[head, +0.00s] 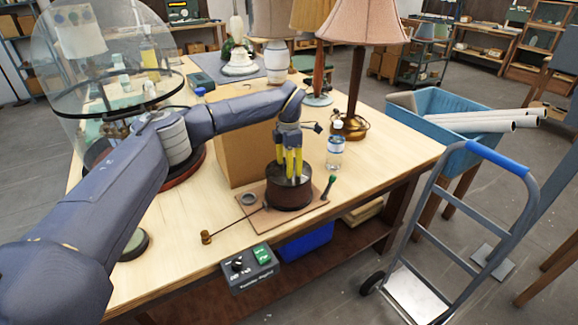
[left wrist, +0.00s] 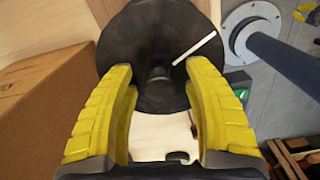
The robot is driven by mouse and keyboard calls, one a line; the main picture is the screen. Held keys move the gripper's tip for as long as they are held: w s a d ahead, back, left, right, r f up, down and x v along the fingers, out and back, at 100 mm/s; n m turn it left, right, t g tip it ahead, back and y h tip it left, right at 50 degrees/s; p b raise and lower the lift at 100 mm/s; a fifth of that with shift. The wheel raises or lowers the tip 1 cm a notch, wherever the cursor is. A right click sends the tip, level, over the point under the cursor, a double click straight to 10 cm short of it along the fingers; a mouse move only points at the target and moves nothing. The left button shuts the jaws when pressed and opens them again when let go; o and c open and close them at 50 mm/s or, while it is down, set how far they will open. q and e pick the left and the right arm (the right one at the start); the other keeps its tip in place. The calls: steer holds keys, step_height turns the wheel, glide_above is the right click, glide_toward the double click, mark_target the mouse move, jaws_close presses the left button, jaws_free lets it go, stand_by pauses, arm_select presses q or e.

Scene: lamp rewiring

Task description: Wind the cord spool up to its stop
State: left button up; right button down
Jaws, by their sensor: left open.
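The cord spool (head: 288,195) is a dark drum with a black top and brown side, upright on a thin wooden board (head: 265,222) near the table's front edge. In the left wrist view, its black disc (left wrist: 150,30) has a small round hub (left wrist: 157,80) at the middle and a white line running outward to the upper right. A thin cord runs from the spool's left to a small brown end piece (head: 206,237). My left gripper (head: 289,172) points down over the spool, its yellow fingers (left wrist: 158,72) open on either side of the hub. Contact cannot be told.
A cardboard box (head: 245,150) stands close behind the spool. A green-tipped tool (head: 329,186) and a water bottle (head: 335,148) are to its right. A grey ring (head: 248,198) lies to its left. A switch box (head: 250,268) sits at the front edge. A glass dome (head: 95,60) stands left.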

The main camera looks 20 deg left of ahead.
arm_select(q)
steer(key=shift+c, duration=0.5)
jaws_close()
